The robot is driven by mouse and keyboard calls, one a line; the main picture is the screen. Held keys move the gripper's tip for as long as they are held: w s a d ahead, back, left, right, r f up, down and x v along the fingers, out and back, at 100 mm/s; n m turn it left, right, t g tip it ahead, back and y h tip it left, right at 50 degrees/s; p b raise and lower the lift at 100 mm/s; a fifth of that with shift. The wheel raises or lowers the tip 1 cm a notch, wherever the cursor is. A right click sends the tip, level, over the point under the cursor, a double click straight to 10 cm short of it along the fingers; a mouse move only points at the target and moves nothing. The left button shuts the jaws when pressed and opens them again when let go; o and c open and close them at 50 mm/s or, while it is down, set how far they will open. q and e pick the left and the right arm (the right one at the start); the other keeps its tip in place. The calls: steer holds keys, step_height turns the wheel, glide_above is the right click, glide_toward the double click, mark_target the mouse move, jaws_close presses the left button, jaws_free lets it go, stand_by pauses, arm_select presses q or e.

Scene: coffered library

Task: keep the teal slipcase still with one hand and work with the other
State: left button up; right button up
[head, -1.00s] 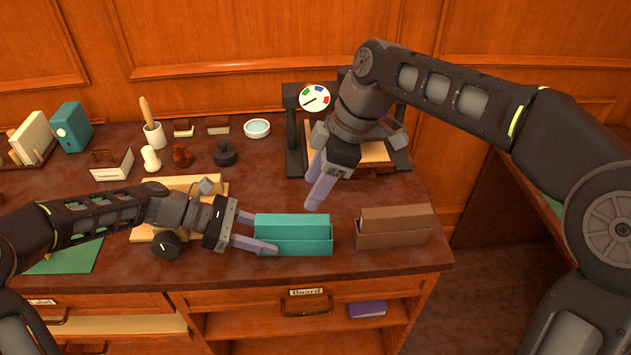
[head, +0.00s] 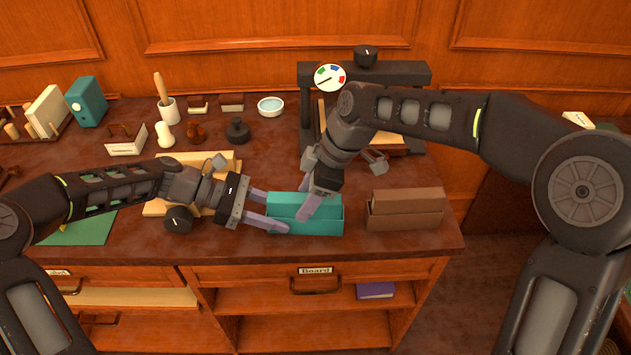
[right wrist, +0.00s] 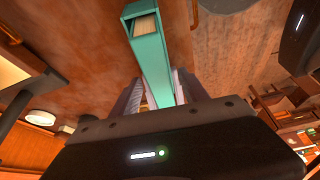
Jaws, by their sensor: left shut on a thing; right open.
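The teal slipcase (head: 326,226) lies near the front edge of the desk. My left gripper (head: 276,214) is shut on its left end. My right gripper (head: 303,204) is open, pointing down over the slipcase's top and partly hiding it. In the right wrist view the teal slipcase (right wrist: 150,50) runs between the two spread fingers of my right gripper (right wrist: 160,92), and a pale filling shows at its far end. I cannot tell whether the right fingers touch it.
A brown slipcase (head: 405,212) stands just to the right. A black press with a dial (head: 330,77) is behind. A white mortar-like cup (head: 169,112), a bowl (head: 270,106) and small tools stand at the back left. A bare strip of desk lies behind the teal slipcase.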

steer(key=shift+a+f, duration=0.25)
steer(key=shift+f, duration=0.35)
steer(key=shift+c, duration=0.5)
jaws_close()
stand_by(0.3)
stand_by(0.4)
